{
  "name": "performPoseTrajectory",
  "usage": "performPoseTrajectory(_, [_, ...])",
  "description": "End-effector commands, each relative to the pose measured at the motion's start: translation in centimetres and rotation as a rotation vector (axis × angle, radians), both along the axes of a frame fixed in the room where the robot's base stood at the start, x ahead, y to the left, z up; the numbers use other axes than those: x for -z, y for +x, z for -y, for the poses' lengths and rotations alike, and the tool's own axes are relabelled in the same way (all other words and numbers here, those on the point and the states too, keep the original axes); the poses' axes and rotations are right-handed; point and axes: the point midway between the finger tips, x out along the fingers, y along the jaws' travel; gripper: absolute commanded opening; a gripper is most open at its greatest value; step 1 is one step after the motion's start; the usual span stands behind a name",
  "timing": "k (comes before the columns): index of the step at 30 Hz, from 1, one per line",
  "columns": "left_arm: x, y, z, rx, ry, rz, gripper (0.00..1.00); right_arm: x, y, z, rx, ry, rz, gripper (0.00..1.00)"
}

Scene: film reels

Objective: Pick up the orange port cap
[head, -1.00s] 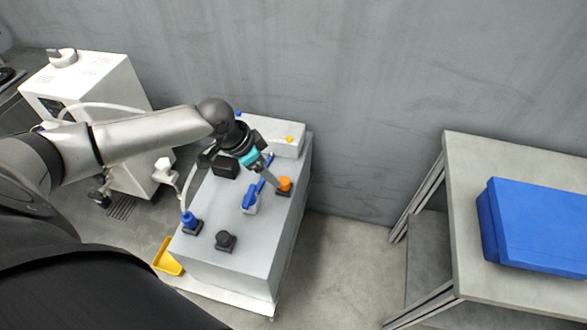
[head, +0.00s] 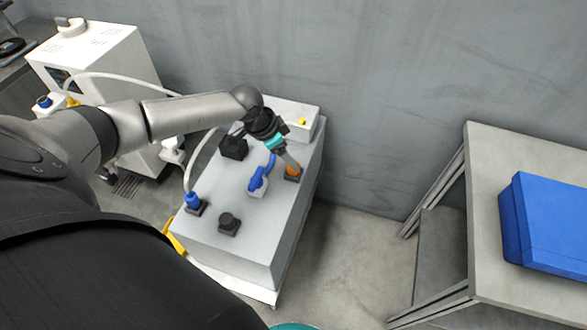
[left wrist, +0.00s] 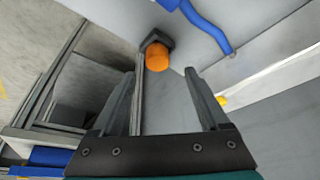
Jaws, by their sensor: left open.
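The orange port cap (head: 292,174) sits on a dark square base near the right edge of the grey cabinet top (head: 230,192). In the head view my left gripper (head: 290,165) is over the cap and partly hides it. In the left wrist view the cap (left wrist: 157,57) shows between and just beyond the two fingertips of my open left gripper (left wrist: 158,82). The jaws are empty, and I cannot tell whether a finger touches the cap. My right gripper is not in view.
A blue-handled valve (head: 258,180) stands close left of the cap. A blue cap (head: 193,201), a black cap (head: 229,222) and a black block (head: 233,147) are on the same top. A table (head: 485,205) with a blue case (head: 555,225) stands at the right, across clear floor.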

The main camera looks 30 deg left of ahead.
Motion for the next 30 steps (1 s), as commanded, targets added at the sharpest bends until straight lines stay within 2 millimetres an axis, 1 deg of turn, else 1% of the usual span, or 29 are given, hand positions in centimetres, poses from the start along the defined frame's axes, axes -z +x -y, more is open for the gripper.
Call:
performPoseTrajectory(1, [1.0, 0.1, 0.2, 0.000, 0.000, -0.001, 0.78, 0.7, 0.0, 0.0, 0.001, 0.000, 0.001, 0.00])
performPoseTrajectory(4, [2.9, 0.2, 0.6, 0.001, -0.001, -0.002, 0.78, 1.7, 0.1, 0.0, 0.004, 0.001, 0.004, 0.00])
performPoseTrajectory(5, [3.1, 0.3, 0.6, 0.000, -0.002, -0.001, 0.78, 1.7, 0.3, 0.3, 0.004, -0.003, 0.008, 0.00])
performPoseTrajectory(7, [3.4, 0.5, 0.7, 0.000, -0.002, -0.001, 0.78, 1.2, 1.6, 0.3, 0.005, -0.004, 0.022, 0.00])
performPoseTrajectory(10, [4.0, 0.7, 0.9, 0.000, -0.001, -0.002, 0.78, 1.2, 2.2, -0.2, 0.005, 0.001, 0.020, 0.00])
performPoseTrajectory(15, [4.4, 0.9, 0.9, -0.001, 0.000, -0.002, 0.78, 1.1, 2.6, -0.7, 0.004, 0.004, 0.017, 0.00])
performPoseTrajectory(22, [4.4, 0.9, 0.9, -0.001, -0.001, -0.002, 0.78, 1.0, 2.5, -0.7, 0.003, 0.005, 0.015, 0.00])
performPoseTrajectory(23, [4.4, 0.9, 0.9, -0.001, -0.001, -0.002, 0.76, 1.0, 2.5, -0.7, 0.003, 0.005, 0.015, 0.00])
performPoseTrajectory(30, [4.4, 0.9, 0.9, -0.001, 0.000, -0.002, 0.49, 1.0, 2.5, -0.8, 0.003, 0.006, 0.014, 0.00])
